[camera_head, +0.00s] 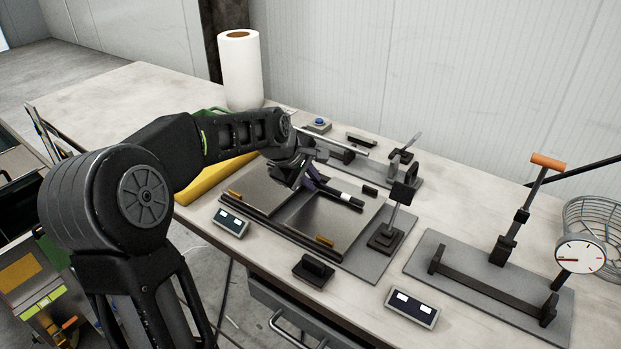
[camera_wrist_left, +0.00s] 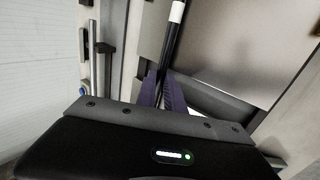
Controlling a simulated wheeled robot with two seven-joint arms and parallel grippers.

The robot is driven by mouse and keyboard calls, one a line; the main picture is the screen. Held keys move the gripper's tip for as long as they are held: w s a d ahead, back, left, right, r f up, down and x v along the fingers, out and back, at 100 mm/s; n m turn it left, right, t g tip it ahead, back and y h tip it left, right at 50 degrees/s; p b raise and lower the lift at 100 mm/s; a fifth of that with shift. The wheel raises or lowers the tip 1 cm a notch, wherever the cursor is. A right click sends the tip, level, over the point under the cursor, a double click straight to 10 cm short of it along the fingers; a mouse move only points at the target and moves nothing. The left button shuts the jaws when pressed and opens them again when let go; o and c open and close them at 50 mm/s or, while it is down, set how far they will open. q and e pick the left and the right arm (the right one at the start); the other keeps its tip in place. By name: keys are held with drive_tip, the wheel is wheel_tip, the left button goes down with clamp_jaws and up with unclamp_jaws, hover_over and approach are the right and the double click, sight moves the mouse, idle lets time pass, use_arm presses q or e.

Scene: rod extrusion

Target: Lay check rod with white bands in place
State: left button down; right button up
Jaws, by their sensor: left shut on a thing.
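The black check rod (camera_head: 333,192) with a white band shows at the middle of the head view. In the left wrist view the rod (camera_wrist_left: 170,42) runs up from between the fingertips, its white band near the top edge. My left gripper (camera_head: 309,183) is shut on the rod; its purple fingers (camera_wrist_left: 163,88) close around it. The rod is over a grey fixture plate (camera_head: 283,193) with dark rails; I cannot tell whether it touches the plate. The rod's near end is hidden by the gripper. My right gripper is not in view.
A toggle clamp (camera_head: 391,218) stands right of the plate. A gauge stand with a dial (camera_head: 580,255) and an orange-handled lever (camera_head: 547,161) is at the right. A white roll (camera_head: 240,70) stands at the back. Small display boxes (camera_head: 411,307) line the front edge.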

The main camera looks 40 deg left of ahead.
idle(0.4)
use_arm(q)
drive_tip(key=c, duration=1.4)
unclamp_jaws()
drive_tip(key=shift+o, duration=0.2)
drive_tip(key=shift+r, duration=0.15)
drive_tip(key=v, duration=0.7)
drive_tip(key=shift+s+r+b, duration=0.25)
drive_tip(key=shift+b, duration=0.1)
